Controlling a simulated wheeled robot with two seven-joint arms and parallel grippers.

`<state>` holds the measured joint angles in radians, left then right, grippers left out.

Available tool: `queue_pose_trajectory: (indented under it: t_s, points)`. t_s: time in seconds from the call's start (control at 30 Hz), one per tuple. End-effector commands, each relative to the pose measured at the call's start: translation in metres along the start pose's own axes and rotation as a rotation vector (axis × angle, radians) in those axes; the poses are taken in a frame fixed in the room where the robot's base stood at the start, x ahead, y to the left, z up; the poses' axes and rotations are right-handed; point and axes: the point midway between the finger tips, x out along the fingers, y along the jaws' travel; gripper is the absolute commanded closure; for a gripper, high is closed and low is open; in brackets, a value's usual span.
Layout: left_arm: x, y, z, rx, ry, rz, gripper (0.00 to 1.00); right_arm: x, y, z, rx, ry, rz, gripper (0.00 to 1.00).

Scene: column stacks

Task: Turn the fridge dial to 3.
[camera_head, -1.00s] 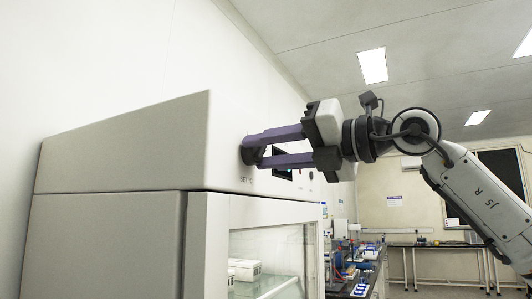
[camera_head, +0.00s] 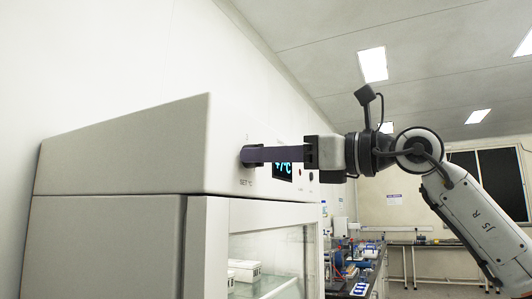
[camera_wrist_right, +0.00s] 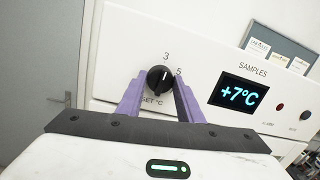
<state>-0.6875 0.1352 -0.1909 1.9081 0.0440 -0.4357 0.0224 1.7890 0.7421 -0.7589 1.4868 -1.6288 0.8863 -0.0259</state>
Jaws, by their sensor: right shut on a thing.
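The fridge (camera_head: 110,155) stands at the left in the head view, its sloped top panel facing right. Its black dial (camera_wrist_right: 160,78) shows in the wrist view, with a 3 printed above it, a 5 to its upper right and "SET °C" below. A pale pointer mark on the dial points up and to the right, roughly between the 3 and the 5. My right gripper (camera_head: 252,155) reaches the panel from the right. Its purple fingers are shut on the dial, one on each side in the wrist view (camera_wrist_right: 158,86). My left gripper is not in view.
A display (camera_wrist_right: 239,94) right of the dial reads +7°C, under the word SAMPLES. A red button (camera_wrist_right: 280,107) and a dark one sit beyond it. The fridge's glass door (camera_head: 270,255) is below the panel. Benches with lab equipment stand behind.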

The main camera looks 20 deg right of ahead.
Motion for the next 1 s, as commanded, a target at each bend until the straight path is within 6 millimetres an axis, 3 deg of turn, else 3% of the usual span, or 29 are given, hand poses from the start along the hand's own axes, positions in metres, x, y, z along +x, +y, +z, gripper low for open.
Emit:
queue_pose_trajectory:
  t_s: [0.67,0.7,0.77,1.0]
  points:
    - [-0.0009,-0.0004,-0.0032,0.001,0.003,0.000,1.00,0.0002,-0.0002,-0.0016,-0.064,-0.001,0.004,0.89]
    - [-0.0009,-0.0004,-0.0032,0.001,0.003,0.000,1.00,0.0002,-0.0002,-0.0016,-0.064,-0.001,0.004,0.62]
    - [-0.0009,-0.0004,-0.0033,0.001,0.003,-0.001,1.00,0.0002,-0.0002,-0.0015,-0.064,-0.001,0.004,0.52]
    - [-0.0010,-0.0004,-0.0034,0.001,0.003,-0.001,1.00,0.0000,-0.0003,-0.0008,-0.062,-0.003,0.004,0.48]
